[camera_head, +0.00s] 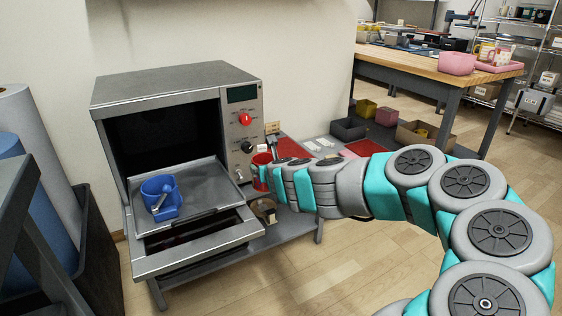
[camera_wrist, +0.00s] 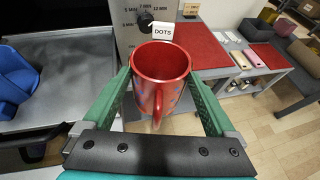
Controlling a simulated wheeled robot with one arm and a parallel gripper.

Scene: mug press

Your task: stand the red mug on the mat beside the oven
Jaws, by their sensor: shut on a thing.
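The red mug with blue dots (camera_wrist: 163,62) is between the green fingers of my gripper (camera_wrist: 159,78) in the wrist view, its open top up and its handle toward the camera. In the head view the mug (camera_head: 261,159) shows only partly behind my gripper (camera_head: 266,176), right of the oven's front. The red mat (camera_wrist: 202,46) lies just beyond the mug, to the right of the oven; it also shows in the head view (camera_head: 290,148). The grey oven (camera_head: 175,85) has its front open. I cannot tell whether the mug touches anything below.
A blue cup-like thing (camera_head: 160,196) sits on the oven's pulled-out tray (camera_head: 205,183). A card reading DOTS (camera_wrist: 163,31) stands behind the mug. A round container (camera_head: 263,209) is below my gripper.

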